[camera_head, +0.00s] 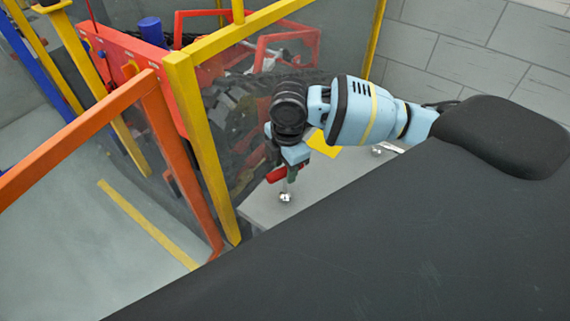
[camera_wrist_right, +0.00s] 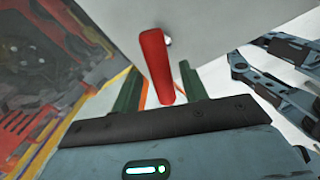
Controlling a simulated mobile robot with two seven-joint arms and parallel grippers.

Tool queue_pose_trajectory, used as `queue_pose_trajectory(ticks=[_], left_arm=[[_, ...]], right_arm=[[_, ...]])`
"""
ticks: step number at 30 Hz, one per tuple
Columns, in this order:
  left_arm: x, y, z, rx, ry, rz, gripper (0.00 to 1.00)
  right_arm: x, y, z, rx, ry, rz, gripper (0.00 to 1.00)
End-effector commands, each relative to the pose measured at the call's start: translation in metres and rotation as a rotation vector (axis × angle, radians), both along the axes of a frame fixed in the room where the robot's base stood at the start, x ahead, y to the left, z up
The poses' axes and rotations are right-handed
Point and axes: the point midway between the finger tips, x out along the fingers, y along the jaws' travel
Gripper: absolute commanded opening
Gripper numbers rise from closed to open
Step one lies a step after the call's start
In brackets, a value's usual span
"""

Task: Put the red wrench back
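The red wrench (camera_head: 276,175) shows in the head view as a short red piece at my right gripper (camera_head: 287,172), above a grey surface. A silver rounded end (camera_head: 285,197) shows just below it. In the right wrist view the red handle (camera_wrist_right: 155,62) lies between the two dark green fingers of my right gripper (camera_wrist_right: 158,78). Gaps show on both sides of the handle, so the fingers look open around it, not closed on it. A silver bit shows behind the handle's far end. My left gripper is in neither view.
A grey tabletop (camera_head: 262,208) lies under the right gripper, with a yellow patch (camera_head: 322,143) and a small silver item (camera_head: 377,151) on it. A yellow post (camera_head: 203,150) and an orange frame (camera_head: 172,155) stand close to the left. A red machine (camera_head: 120,50) and dark tracks are behind.

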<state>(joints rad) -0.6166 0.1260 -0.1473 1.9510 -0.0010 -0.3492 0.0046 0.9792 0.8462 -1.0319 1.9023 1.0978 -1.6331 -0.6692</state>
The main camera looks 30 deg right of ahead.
Motion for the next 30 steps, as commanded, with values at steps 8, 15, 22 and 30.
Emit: queue_pose_trajectory(ticks=[8, 15, 22, 30], left_arm=[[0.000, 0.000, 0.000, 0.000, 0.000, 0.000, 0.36], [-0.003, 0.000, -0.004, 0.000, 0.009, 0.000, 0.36], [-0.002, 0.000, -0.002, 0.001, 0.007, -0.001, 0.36], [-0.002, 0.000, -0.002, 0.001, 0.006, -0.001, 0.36]], right_arm=[[0.000, 0.000, 0.001, 0.000, 0.000, 0.000, 0.45], [0.000, 0.000, 0.022, 0.001, -0.003, 0.000, 0.45], [-0.003, -0.001, 0.070, 0.001, -0.006, 0.000, 0.45], [-0.006, -0.001, 0.110, 0.000, -0.003, 0.001, 0.45]])
